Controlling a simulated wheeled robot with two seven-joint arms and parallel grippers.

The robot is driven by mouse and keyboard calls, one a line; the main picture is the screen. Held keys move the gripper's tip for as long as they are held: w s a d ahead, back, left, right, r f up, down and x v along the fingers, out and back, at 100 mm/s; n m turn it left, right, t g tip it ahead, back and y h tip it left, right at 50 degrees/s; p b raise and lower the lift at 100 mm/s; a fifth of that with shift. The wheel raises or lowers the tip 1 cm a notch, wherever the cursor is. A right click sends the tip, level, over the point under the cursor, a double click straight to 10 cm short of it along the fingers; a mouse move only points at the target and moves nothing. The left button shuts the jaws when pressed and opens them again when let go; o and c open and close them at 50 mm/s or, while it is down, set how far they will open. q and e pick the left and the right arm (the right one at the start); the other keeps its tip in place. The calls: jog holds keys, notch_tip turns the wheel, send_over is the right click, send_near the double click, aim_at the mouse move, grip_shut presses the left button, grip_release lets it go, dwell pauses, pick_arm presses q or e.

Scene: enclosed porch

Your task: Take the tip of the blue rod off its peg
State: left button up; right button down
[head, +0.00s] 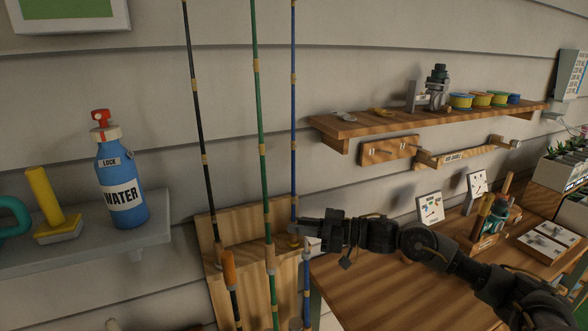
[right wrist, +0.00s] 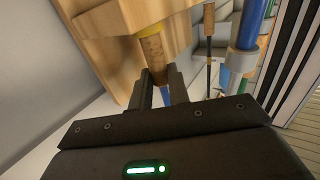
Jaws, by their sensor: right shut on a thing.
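The blue rod (head: 293,130) stands upright against the wall, the rightmost of three rods. Its thin upper length runs down to a wooden rack (head: 205,240). A thicker blue length (head: 306,270) shows below, beside my gripper. My right gripper (head: 302,232) is at the rack's right edge, at the lower end of the thin length. In the right wrist view, its fingers (right wrist: 162,88) are shut around a slim blue piece just below a cork section (right wrist: 154,58) under a wooden ledge (right wrist: 125,15). The peg cannot be told clearly. My left gripper is not in view.
A green rod (head: 257,100) and a black rod (head: 199,120) stand close to the left. A wooden worktop (head: 370,290) lies under my right arm. A shelf (head: 400,123) with reels is above it. A blue water bottle (head: 122,180) stands on a left shelf.

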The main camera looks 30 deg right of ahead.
notch_tip(320, 180, up, 10)
jog(key=b, duration=0.1)
dwell(0.5)
